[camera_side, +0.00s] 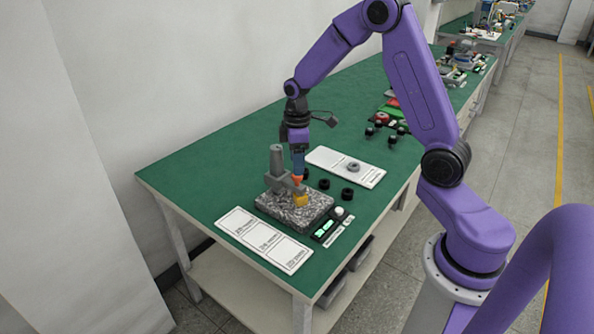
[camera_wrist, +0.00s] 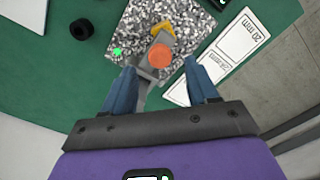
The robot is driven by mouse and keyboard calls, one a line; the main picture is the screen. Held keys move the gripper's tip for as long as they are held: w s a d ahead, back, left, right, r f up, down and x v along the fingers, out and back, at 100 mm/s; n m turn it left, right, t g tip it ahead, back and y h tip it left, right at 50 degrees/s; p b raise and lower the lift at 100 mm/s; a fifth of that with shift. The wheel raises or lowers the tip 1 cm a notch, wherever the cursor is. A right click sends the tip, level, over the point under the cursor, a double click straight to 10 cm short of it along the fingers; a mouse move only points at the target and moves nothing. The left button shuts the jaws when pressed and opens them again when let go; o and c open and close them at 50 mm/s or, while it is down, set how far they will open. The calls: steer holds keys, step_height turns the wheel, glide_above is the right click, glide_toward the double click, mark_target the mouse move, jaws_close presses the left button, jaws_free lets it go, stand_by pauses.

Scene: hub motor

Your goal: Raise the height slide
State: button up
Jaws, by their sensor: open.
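A height-gauge stand with a grey column (camera_side: 276,160) stands on a speckled granite block (camera_side: 270,209). A grey slide arm with an orange knob (camera_wrist: 160,56) extends from it, and a yellow piece (camera_side: 301,201) sits at its low end. My gripper (camera_side: 298,174) points down at the stand, beside the column. In the wrist view my gripper (camera_wrist: 160,66) is open, its two blue fingers on either side of the grey arm and orange knob, with gaps showing. The side view does not show clearly whether a finger touches the knob.
A white card with labelled fields (camera_side: 264,240) lies in front of the block. A small device with a green display (camera_side: 325,229) is at its right. Black rings (camera_side: 347,194) and a white tray with a grey ring (camera_side: 345,167) lie behind. Green table is clear at left.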

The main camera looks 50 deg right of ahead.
steer(key=shift+f, duration=1.95)
steer(key=shift+c, duration=0.3)
jaws_close()
steer(key=shift+r, duration=1.55)
steer(key=shift+o, duration=0.3)
jaws_free()
steer(key=shift+r, duration=0.1)
step_height(320, 180, up, 17)
steer(key=shift+r, duration=0.1)
